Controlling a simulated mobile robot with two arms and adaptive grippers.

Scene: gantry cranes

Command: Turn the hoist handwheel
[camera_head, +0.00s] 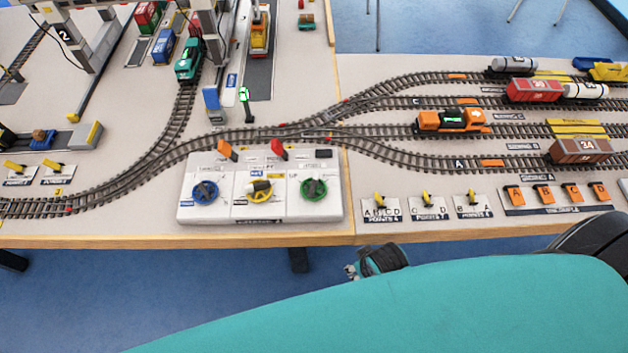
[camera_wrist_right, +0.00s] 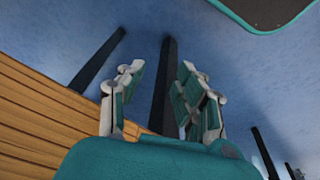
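A white control box (camera_head: 188,211) lies near the front edge of the table in the head view. On it are a blue handwheel (camera_head: 205,191), a yellow handwheel (camera_head: 260,191) and a green handwheel (camera_head: 314,188), from left to right. Their labels are too small to read, so I cannot tell which one is the hoist handwheel. My right gripper (camera_head: 352,271) is in front of the table edge, below and right of the box, touching no handwheel. In the right wrist view, its fingers (camera_wrist_right: 160,80) are apart with nothing between them. My left gripper is not in view.
An orange lever (camera_head: 227,150) and a red lever (camera_head: 278,148) stand behind the handwheels. Small yellow point levers (camera_head: 427,199) sit right of the box. Rails with wagons run behind. The wooden table edge (camera_wrist_right: 40,110) shows close to my right gripper in the wrist view.

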